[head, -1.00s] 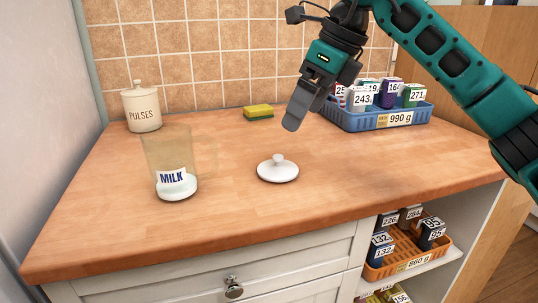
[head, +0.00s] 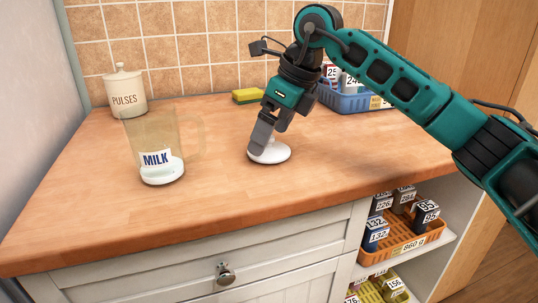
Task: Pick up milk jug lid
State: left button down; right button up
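The white round milk jug lid (head: 277,155) lies on the wooden counter right of the jug. The clear jug with the MILK label (head: 155,158) stands upright on the counter, white in its bottom. My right gripper (head: 268,140) points down at the lid, its fingers over the lid's middle and hiding the knob. The two fingers look apart, with the near one in front of the lid's left part. Whether they touch the knob is hidden. My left gripper is not in view.
A PULSES canister (head: 124,92) and a yellow-green sponge (head: 248,96) stand at the back. A blue basket (head: 350,101) of boxes is behind my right arm. An orange basket (head: 405,248) sits on the shelf below. The counter front (head: 230,205) is clear.

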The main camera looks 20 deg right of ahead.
jog(key=shift+x, duration=1.05)
jog(key=c, duration=0.8)
